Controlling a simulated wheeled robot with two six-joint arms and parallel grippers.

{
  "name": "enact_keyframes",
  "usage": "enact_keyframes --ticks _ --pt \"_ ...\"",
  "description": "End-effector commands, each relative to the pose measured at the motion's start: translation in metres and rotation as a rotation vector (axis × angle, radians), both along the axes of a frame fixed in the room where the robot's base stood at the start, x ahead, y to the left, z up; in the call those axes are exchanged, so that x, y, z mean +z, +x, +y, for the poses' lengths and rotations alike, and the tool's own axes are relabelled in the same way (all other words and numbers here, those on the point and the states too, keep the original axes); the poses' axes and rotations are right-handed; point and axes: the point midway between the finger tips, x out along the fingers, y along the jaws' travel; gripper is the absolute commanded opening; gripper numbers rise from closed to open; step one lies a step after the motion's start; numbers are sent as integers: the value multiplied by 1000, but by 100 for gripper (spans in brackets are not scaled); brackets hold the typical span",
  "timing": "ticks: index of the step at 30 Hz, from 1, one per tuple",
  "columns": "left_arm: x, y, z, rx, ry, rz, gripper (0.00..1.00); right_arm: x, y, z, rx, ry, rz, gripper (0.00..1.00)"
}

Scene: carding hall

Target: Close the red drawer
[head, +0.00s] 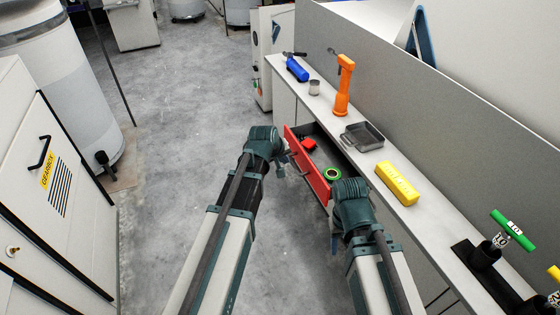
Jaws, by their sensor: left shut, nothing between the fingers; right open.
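The red drawer (312,178) is pulled out from the grey bench on the right, its red front facing the aisle. My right gripper (334,243) is open and empty, low beside the near end of the drawer. My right wrist hides the near end of the drawer front.
Green-handled valve (512,230) is nearer. White cabinet (50,180) stands left; floor between is clear.

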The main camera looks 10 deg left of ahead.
Motion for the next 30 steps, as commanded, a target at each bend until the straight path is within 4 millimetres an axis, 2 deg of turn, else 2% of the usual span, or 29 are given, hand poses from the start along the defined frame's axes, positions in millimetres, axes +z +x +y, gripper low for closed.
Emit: enact_keyframes --ticks 8,11,22,27,30 --pt "0 0 0 0 0 0 0 0 0 0 0 0 0 50" --pt "0 7 -7 -3 0 0 0 0 0 0 0 0 0 50" --pt "0 66 -87 -5 1 -1 0 0 0 0 0 0 0 50" --pt "0 77 -104 -2 0 -1 0 0 0 0 0 0 0 50" --pt "0 78 -106 0 1 -1 0 0 0 0 0 0 0 50"
